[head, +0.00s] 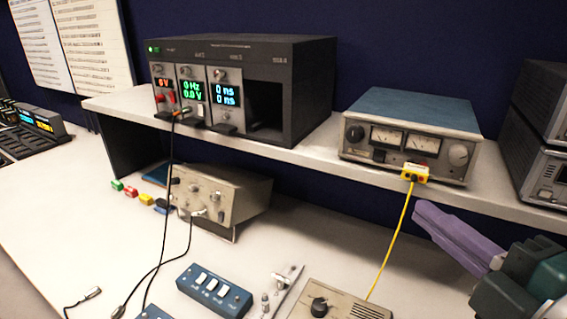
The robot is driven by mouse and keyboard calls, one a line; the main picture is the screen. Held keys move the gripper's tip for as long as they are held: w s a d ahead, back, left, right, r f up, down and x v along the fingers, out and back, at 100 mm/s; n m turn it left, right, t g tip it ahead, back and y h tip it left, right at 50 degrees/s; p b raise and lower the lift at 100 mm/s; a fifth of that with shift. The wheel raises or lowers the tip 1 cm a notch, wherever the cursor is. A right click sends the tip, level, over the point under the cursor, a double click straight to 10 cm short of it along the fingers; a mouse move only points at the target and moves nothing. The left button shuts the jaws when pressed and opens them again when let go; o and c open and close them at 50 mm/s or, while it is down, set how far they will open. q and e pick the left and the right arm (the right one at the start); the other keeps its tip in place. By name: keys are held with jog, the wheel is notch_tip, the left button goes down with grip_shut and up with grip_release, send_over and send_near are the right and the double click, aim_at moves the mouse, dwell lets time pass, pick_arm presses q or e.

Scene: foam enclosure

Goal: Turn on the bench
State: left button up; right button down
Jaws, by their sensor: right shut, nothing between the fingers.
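A black instrument rack (300,60) stands on the shelf, its displays lit orange, green and blue. A blue-topped unit with two dial meters (410,112) stands right of it, with a dark switch (379,155) below the meters. A yellow plug (415,172) sits at its lower front. A blue box with white rockers (214,291) lies on the lower bench; I cannot tell the rocker positions. My right gripper (424,213), with purple fingers, is shut and empty, apart from and below the meter unit. My left gripper is out of view.
The shelf (318,152) overhangs the lower bench. A beige module (222,196) stands beneath it. A yellow cable (390,247) runs down to a beige box with a black knob (338,303). Grey instruments (535,165) stand at the right.

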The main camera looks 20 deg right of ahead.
jog(key=p, duration=0.2)
send_near(379, 157)
jog(key=w+a, duration=0.2)
jog(key=w, duration=0.4)
jog(key=shift+w+d+f, duration=0.3)
jog(key=shift+d+f, duration=0.25)
jog(key=shift+d, duration=0.2)
